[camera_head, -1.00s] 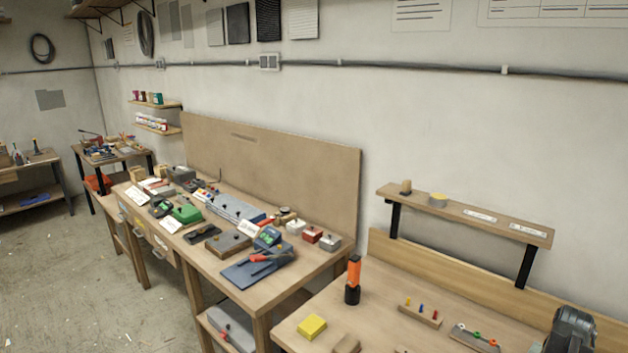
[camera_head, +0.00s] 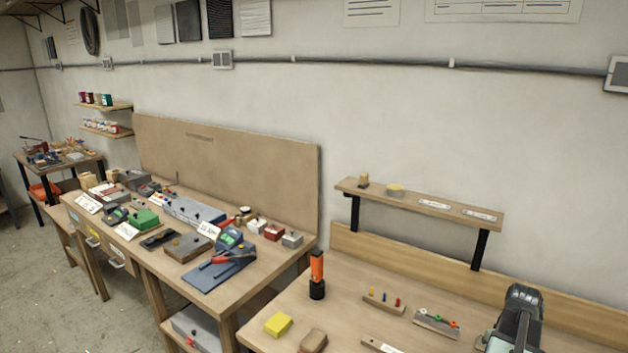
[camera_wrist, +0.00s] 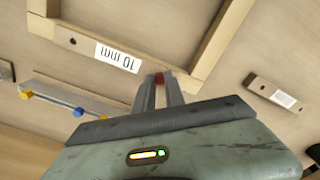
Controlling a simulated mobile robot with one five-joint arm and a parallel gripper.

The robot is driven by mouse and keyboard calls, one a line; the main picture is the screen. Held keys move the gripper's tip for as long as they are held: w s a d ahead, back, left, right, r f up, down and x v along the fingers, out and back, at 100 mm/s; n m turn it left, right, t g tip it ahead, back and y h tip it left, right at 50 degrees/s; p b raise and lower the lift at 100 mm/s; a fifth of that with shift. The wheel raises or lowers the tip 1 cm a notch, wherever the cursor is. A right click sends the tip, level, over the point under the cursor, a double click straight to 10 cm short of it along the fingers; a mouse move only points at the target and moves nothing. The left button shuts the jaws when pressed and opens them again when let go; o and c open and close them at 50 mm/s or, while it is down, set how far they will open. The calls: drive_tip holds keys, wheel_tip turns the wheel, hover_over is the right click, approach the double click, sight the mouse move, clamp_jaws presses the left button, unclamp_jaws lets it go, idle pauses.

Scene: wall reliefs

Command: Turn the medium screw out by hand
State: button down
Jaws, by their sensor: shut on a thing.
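In the wrist view, my gripper (camera_wrist: 159,85) has its two fingers close together, with a small red piece (camera_wrist: 159,78) between the tips. The fingers hide most of the piece, and I cannot tell whether it is the medium screw. In the head view, a wooden block (camera_head: 379,306) on the right bench carries small yellow, blue and red pegs.
In the wrist view, a blue-and-yellow-ended bar (camera_wrist: 50,98), a "10 mm" label (camera_wrist: 118,57) and a labelled block (camera_wrist: 272,92) lie around the fingers. On the bench are an orange flashlight (camera_head: 317,272) and a yellow block (camera_head: 278,324). A shelf (camera_head: 430,202) stands behind.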

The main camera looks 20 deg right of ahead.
drive_tip(key=c, duration=1.6)
unclamp_jaws()
drive_tip(key=m, duration=0.5)
drive_tip(key=shift+m, duration=0.3)
drive_tip(key=m, duration=1.7)
drive_tip(key=shift+s, duration=0.1)
clamp_jaws()
